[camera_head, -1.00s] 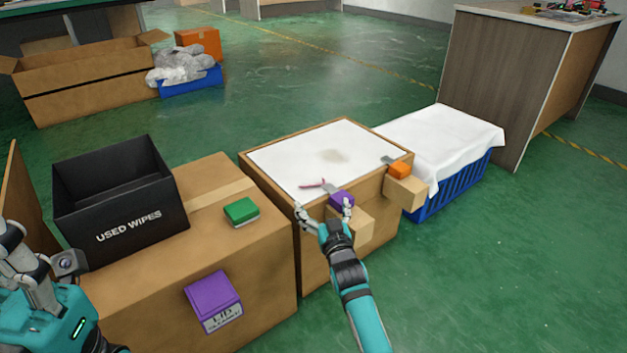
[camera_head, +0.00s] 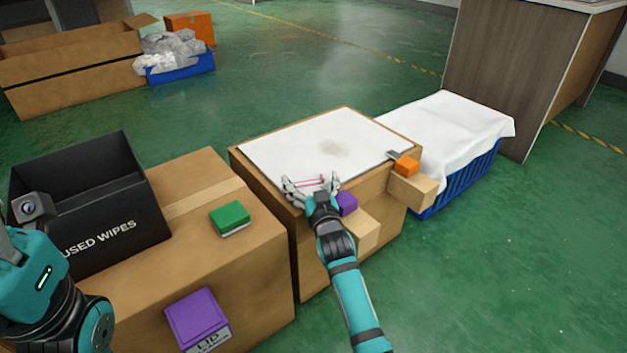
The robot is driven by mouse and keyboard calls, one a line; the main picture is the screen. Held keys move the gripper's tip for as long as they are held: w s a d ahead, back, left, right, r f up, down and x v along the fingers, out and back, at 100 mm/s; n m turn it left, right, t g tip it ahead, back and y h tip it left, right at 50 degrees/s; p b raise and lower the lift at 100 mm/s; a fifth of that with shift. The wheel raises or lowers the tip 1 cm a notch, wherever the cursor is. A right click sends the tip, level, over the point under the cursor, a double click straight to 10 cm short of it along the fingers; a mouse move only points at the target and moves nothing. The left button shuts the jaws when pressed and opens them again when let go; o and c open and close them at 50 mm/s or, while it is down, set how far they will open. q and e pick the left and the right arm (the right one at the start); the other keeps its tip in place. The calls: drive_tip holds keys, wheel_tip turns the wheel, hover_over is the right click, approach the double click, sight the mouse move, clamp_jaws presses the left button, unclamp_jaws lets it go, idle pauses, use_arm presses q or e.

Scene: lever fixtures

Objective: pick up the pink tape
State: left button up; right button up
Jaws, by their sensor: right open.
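The pink tape (camera_head: 309,182) is a thin pink strip on the white top of the middle box, near its front edge. My right gripper (camera_head: 311,184) is open at the tape, with one finger on each side of it in the picture. I cannot tell whether the fingers touch the tape or the white surface. Part of my left arm shows at the left edge, but its fingers are out of view.
A purple block (camera_head: 347,203) sits at the box front just right of my right gripper, and an orange block (camera_head: 405,165) farther right. A black bin (camera_head: 90,195), a green block (camera_head: 229,217) and a purple box (camera_head: 198,318) are at left. A white-draped blue basket (camera_head: 468,183) stands right.

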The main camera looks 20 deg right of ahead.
drive_tip(key=shift+f, duration=0.2)
drive_tip(key=shift+c, duration=0.2)
drive_tip(key=shift+s, duration=0.1)
drive_tip(key=shift+c, duration=1.1)
drive_tip(key=c, duration=0.6)
